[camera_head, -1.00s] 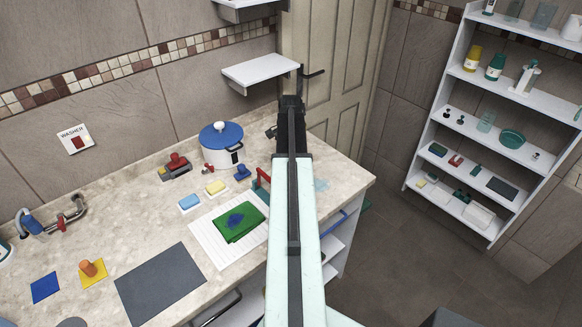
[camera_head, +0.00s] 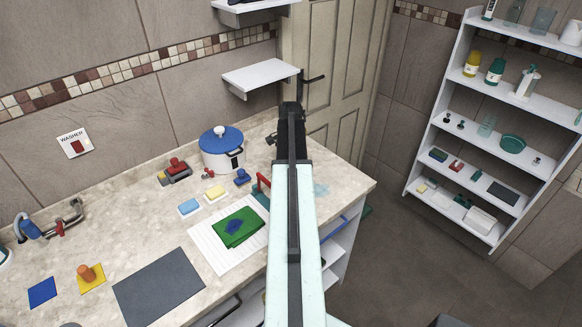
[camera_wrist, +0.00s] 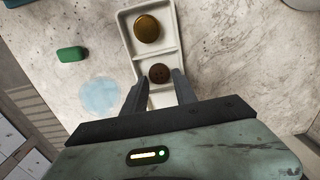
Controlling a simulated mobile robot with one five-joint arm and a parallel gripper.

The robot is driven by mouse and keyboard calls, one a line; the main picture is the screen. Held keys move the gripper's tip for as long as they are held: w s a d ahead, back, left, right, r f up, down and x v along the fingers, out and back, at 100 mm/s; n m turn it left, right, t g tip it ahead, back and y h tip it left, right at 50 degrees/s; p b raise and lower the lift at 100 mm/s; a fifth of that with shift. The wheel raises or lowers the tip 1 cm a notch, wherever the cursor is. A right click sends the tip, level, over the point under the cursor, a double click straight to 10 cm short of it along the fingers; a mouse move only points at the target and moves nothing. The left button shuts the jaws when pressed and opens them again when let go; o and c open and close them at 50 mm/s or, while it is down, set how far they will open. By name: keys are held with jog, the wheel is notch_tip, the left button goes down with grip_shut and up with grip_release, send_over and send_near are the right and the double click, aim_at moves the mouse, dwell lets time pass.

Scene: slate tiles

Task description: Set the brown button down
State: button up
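A white divided tray (camera_wrist: 167,53) lies on the counter in the wrist view. A dark brown button (camera_wrist: 159,73) with small holes lies in its middle compartment. A larger golden-brown round piece (camera_wrist: 147,28) lies in the far compartment. My gripper (camera_wrist: 159,80) is over the tray, with one finger on each side of the dark brown button. The fingers look apart, with a small gap to the button on each side. The near compartment is partly hidden by my gripper. In the head view my arm hides the tray and the button.
A green block (camera_wrist: 71,54) and a pale blue round patch (camera_wrist: 100,96) lie left of the tray. In the head view, a white pot with a blue lid (camera_head: 222,148), a green cloth (camera_head: 246,222) and a grey mat (camera_head: 158,287) are on the counter. A shelf hangs (camera_head: 262,75) above.

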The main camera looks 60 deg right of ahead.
notch_tip(320, 180, up, 11)
jog(key=p, duration=1)
jog(key=shift+r, duration=0.15)
jog(key=shift+s, duration=0.1)
jog(key=w+a+n, duration=0.3)
jog(key=w+a, duration=0.2)
jog(key=a, duration=0.5)
jog(key=w+a+n, duration=0.4)
jog(key=w+a, duration=0.2)
jog(key=a, duration=0.3)
jog(key=w+a+n, duration=0.3)
jog(key=w+a, duration=0.2)
jog(key=a, duration=0.5)
jog(key=a+n, duration=1.1)
jog(key=a, duration=1.9)
jog(key=shift+s, duration=0.1)
